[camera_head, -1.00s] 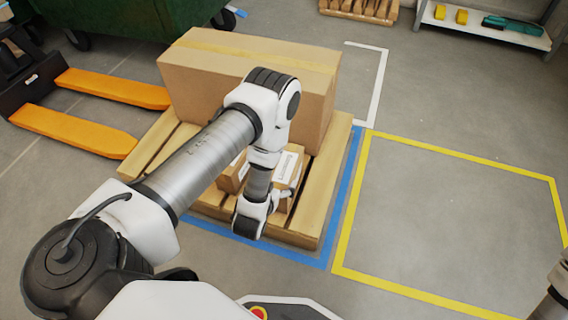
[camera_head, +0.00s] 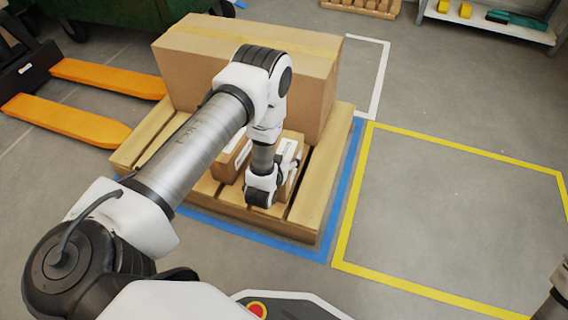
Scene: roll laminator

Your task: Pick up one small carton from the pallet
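The wooden pallet (camera_head: 318,190) stands on the floor inside a blue outline. Small brown cartons with white labels sit on its near part; one small carton (camera_head: 230,160) shows left of my wrist. Another small carton (camera_head: 293,141) shows partly to the right, behind my wrist. My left arm reaches over the pallet from the left, and my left gripper (camera_head: 284,180) is low at the right-hand small carton. The wrist hides most of its fingers, so I cannot tell whether they grip the carton. My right gripper is out of view; only a piece of my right arm shows at the lower right edge.
A large brown carton (camera_head: 240,70) fills the back of the pallet. Orange forks (camera_head: 70,120) lie on the left. A yellow-outlined floor area (camera_head: 450,220) on the right is empty. A shelf (camera_head: 490,22) stands at the top right.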

